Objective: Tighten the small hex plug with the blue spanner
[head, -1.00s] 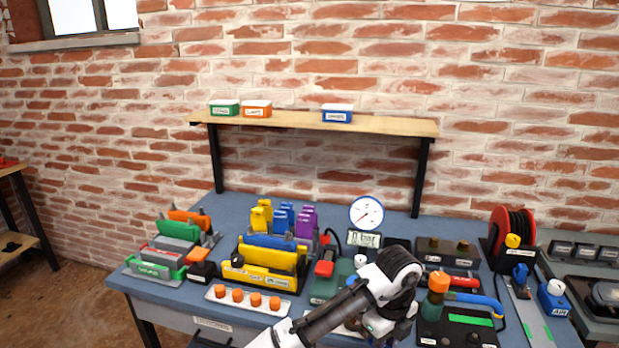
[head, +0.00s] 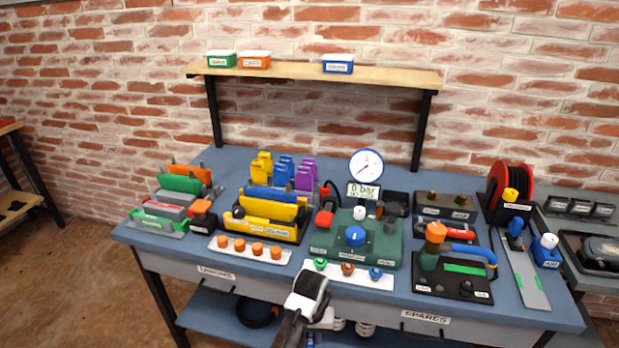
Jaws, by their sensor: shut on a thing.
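My arm (head: 308,290) comes in at the bottom middle, in front of the bench. My gripper's fingers and anything in them do not show. I cannot make out a blue spanner for sure. The green test block (head: 325,241) stands mid-bench with a blue knob (head: 355,236), a white knob and dark fittings (head: 390,225) on top. A round dial gauge (head: 366,166) and a display reading 0 bar (head: 363,191) stand behind it. Two small brass-coloured fittings (head: 460,199) sit on a dark block (head: 428,209) at the back right. I cannot tell which fitting is the small hex plug.
A white strip (head: 333,274) with green, orange and blue caps lies at the front. Another strip (head: 232,250) holds several orange caps. Yellow racks (head: 265,235) stand left. A black plate (head: 452,284) with an orange-topped green post and a red reel (head: 510,188) stand right. A shelf (head: 300,71) spans above.

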